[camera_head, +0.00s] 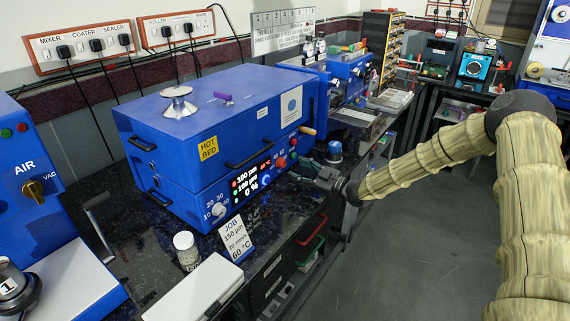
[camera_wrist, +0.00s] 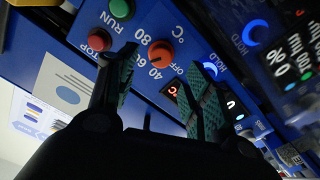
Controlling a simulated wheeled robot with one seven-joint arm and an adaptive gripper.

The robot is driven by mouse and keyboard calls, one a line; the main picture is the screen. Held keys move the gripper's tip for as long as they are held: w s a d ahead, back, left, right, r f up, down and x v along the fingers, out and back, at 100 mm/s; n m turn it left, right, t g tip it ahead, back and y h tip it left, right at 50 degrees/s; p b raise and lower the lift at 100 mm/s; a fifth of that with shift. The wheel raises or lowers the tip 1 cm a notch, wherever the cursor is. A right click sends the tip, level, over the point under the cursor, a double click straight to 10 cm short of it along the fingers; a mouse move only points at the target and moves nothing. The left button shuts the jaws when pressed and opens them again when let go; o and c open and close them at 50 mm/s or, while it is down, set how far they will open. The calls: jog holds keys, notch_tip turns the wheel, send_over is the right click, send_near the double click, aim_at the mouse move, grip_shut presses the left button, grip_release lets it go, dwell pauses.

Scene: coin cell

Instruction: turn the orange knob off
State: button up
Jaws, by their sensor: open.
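The orange knob (camera_wrist: 161,53) is on the blue front panel of the hot bed machine, beside a scale marked OFF, 40, 60 and 80 °C. In the wrist view it lies between and beyond my fingertips, apart from them. I cannot tell exactly which mark its pointer faces. In the head view the orange knob (camera_head: 281,162) is small, to the left of my gripper (camera_head: 326,179). My gripper (camera_wrist: 163,75) is open and empty, with its green-padded fingers spread in front of the panel.
A red STOP button (camera_wrist: 99,39) and a green RUN button (camera_wrist: 120,9) sit near the knob. A job card (camera_head: 236,237) and white jar (camera_head: 186,248) stand on the dark bench. Floor right of the bench is clear.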

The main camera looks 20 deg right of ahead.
aim_at(285, 164)
jog(key=shift+p+x, duration=0.4)
jog(key=shift+x, duration=2.75)
jog(key=c, duration=1.1)
jog(key=shift+o, duration=0.2)
